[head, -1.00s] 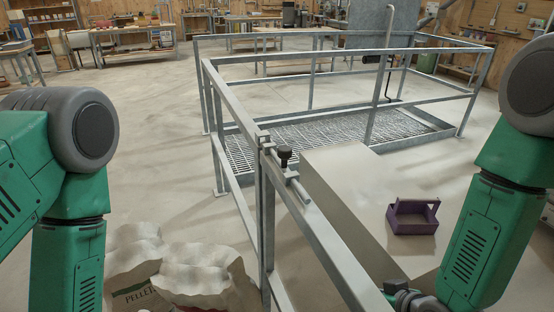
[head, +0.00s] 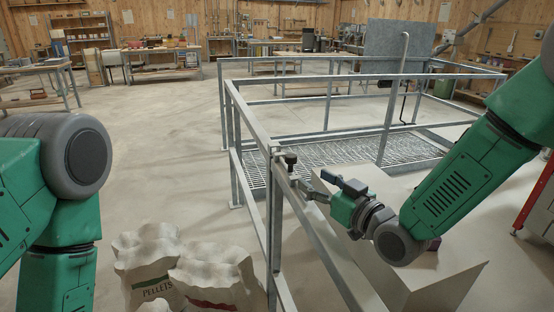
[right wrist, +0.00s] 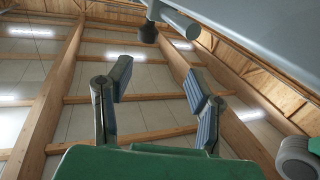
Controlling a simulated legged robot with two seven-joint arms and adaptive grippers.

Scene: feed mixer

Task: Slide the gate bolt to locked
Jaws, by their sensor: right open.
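The gate bolt is a metal rod with a black upright knob (head: 290,158) on the top rail of the grey railing (head: 330,262), close to the post where two rail sections meet. My right gripper (head: 318,186) is just right of the bolt, its fingers open and pointing toward it. In the right wrist view the open fingers (right wrist: 158,84) have nothing between them. The knob (right wrist: 148,32) and the rod end (right wrist: 178,20) show beyond the fingertips, apart from them. The gripper hides part of the bolt in the head view. My left gripper is out of view; only its arm shows.
A beige box-like block (head: 440,280) stands right of the rail, under my right arm. Pellet sacks (head: 210,275) lie left of the rail. A railed metal grating (head: 350,150) lies beyond. The floor at left is open.

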